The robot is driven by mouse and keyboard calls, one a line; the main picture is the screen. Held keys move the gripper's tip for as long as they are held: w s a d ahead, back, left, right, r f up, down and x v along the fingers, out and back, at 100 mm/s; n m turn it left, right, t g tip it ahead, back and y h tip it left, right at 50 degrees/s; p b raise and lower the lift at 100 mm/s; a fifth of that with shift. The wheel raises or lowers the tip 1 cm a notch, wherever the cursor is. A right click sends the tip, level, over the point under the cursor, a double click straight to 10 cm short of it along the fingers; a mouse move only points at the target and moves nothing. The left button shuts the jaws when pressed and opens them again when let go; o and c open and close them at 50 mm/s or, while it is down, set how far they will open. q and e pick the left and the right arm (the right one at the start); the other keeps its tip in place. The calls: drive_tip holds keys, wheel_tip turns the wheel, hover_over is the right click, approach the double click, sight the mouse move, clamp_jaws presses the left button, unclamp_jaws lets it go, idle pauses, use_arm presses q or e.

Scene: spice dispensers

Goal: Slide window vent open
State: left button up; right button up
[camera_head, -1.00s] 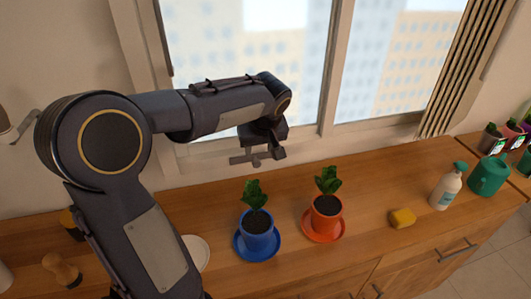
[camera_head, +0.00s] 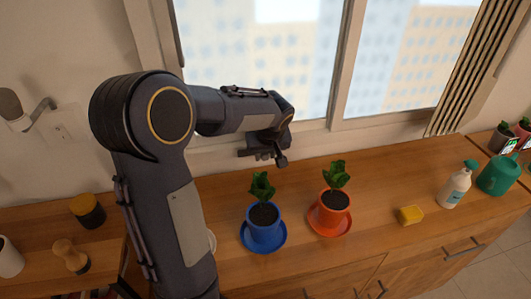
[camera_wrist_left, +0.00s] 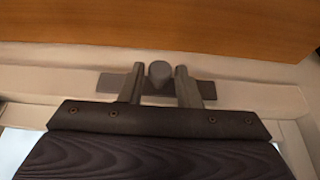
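My left gripper (camera_head: 266,155) is at the bottom rail of the window (camera_head: 262,60), above and behind the blue pot. The left wrist view shows its two fingers (camera_wrist_left: 159,86) apart, one on each side of a rounded grey knob (camera_wrist_left: 160,73). The knob stands on a flat grey plate (camera_wrist_left: 205,89) on the pale window frame, and looks like the vent's slider. Narrow gaps show between the knob and the fingers, the right one smaller. In the head view the gripper hides the knob. My right gripper is not in view.
A blue pot (camera_head: 264,225) and an orange pot (camera_head: 330,213), each with a plant, stand on the wooden counter (camera_head: 375,190) below the gripper. A sponge (camera_head: 410,215), a spray bottle (camera_head: 454,188) and a green watering can (camera_head: 497,176) stand to the right.

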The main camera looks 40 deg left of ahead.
use_arm(q)
clamp_jaws()
drive_tip(key=w+d, duration=0.4)
drive_tip(key=w, duration=0.1)
drive_tip(key=shift+b, duration=0.35)
drive_tip(key=shift+d+r, duration=0.1)
unclamp_jaws()
drive_tip(key=o, duration=0.4)
drive_tip(key=shift+w+d, duration=0.1)
drive_tip(key=shift+w, duration=0.05)
drive_tip(key=shift+c, duration=0.2)
